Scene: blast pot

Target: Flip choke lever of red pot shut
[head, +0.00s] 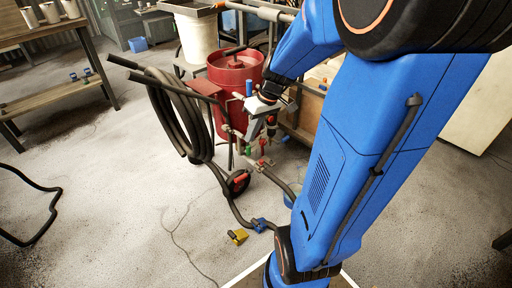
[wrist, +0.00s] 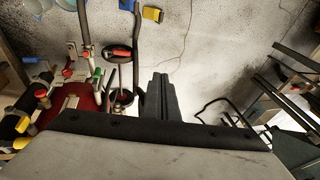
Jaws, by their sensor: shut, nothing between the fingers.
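The red pot (head: 236,75) stands on its wheeled frame in the middle of the head view. In the wrist view, the red pot (wrist: 75,112) is at the left, partly cut off by my gripper's body. I cannot tell which is the choke lever. My gripper (wrist: 160,82) is shut and empty, its fingers to the right of the piping and apart from the handles as far as I see. In the head view, my gripper (head: 262,122) is in front of the pot.
A coiled black hose (head: 180,115) hangs at the pot's left. A yellow block-like item (head: 237,237) lies on the floor. A workbench (head: 50,85) is at the left and a white bucket (head: 197,38) is behind. Floor at the front left is mostly clear.

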